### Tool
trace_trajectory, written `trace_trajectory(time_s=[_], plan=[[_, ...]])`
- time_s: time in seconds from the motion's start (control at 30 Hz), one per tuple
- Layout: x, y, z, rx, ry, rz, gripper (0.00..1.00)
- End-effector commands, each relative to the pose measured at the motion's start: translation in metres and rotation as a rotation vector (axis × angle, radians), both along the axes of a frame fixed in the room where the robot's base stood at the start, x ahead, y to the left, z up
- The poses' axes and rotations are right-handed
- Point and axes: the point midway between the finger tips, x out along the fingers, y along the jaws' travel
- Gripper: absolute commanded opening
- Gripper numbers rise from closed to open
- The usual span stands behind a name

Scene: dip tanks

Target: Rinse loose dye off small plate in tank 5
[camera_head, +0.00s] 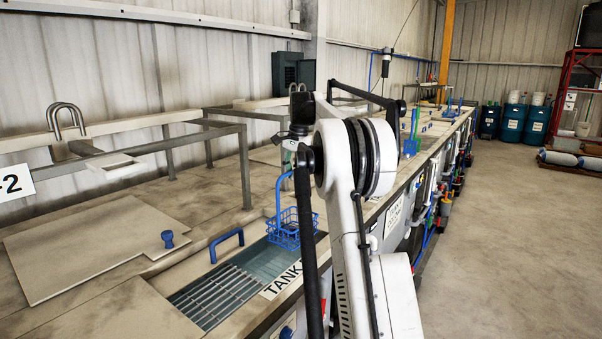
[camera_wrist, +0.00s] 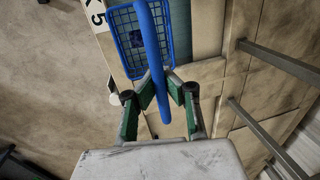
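A blue wire basket (camera_head: 284,231) with a tall blue handle is at the open tank (camera_head: 262,262) whose label begins "TANK". I cannot tell whether its bottom is in the liquid. In the wrist view the basket (camera_wrist: 126,40) is beyond my gripper (camera_wrist: 162,84), beside a label ending "K 5" (camera_wrist: 96,14). The green fingers are closed in on both sides of the handle and appear to grip it. In the head view my arm partly hides the gripper. No small plate can be made out in the basket.
A slatted grate (camera_head: 216,295) covers the near part of the tank. Grey metal rails (camera_head: 243,170) stand behind. More blue baskets (camera_head: 411,146) are farther along the line.

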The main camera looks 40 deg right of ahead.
Motion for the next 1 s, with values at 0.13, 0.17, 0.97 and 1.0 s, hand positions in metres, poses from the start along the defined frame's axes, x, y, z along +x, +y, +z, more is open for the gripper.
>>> trace_trajectory(time_s=[0.13,0.17,0.97,1.0], plan=[[0.019,0.003,0.002,0.000,0.000,0.000,0.00],[0.020,0.003,0.002,0.000,0.000,0.000,0.00],[0.043,0.008,-0.047,0.000,0.000,0.000,0.00],[0.043,0.008,-0.052,0.000,0.000,0.000,0.00]])
